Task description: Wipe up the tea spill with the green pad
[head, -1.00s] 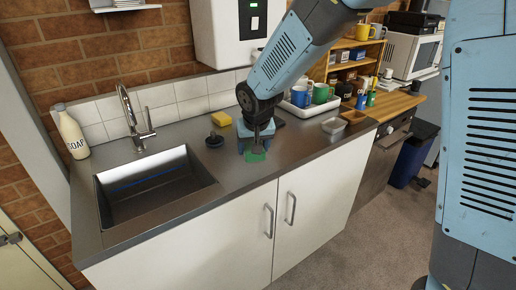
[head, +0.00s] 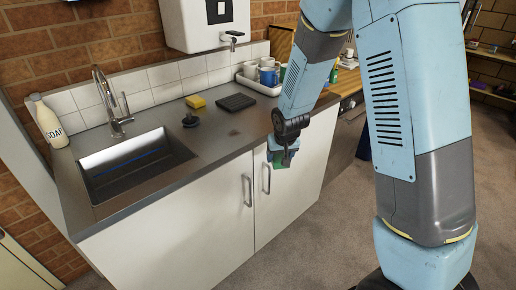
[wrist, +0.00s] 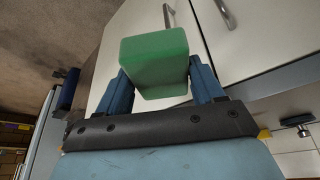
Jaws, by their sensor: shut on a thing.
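My gripper (head: 283,160) is shut on the green pad (wrist: 155,62), a thick block held between the two blue fingers in the wrist view. In the head view the gripper and pad are in front of the white cabinet doors, out past the counter's front edge and apart from the counter top. A small dark brownish mark (head: 234,133), apparently tea, shows on the grey counter (head: 215,147), left of my gripper. The pad's underside is not clear.
A black ribbed tray (head: 236,102), yellow sponge (head: 195,102) and dark plug (head: 190,121) lie on the counter. The sink (head: 135,165) and soap bottle (head: 48,122) are at left. A white tray of mugs (head: 262,88) stands behind my arm. Door handles (head: 248,190) stick out.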

